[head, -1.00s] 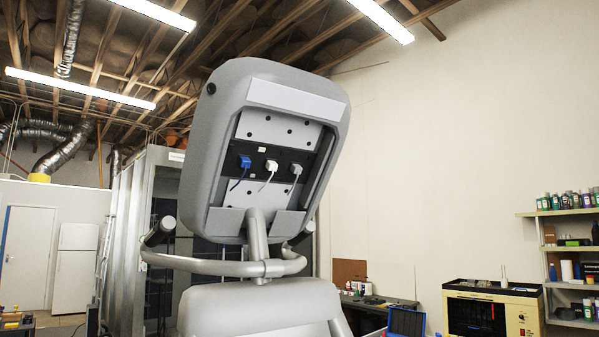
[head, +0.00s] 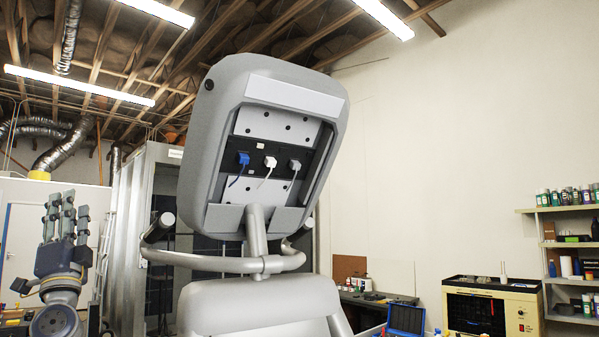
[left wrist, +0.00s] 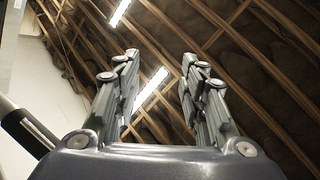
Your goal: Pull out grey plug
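The grey plug (head: 294,165) sits in the dark socket strip on the back of the tilted console (head: 216,100), the rightmost of three plugs. A white plug (head: 270,162) is in the middle and a blue plug (head: 244,159) is on the left. Each has a short cord hanging down. My left gripper (head: 67,208) is raised at the far left of the head view, well apart from the console, fingers pointing up. In the left wrist view its fingers (left wrist: 160,75) stand apart with nothing between them. My right gripper is not in view.
A curved handlebar (head: 220,265) runs around the console's post, below the plugs. A beige machine (head: 490,312) and a shelf with bottles (head: 570,240) stand at the right. The space left of the console, towards my gripper, looks open.

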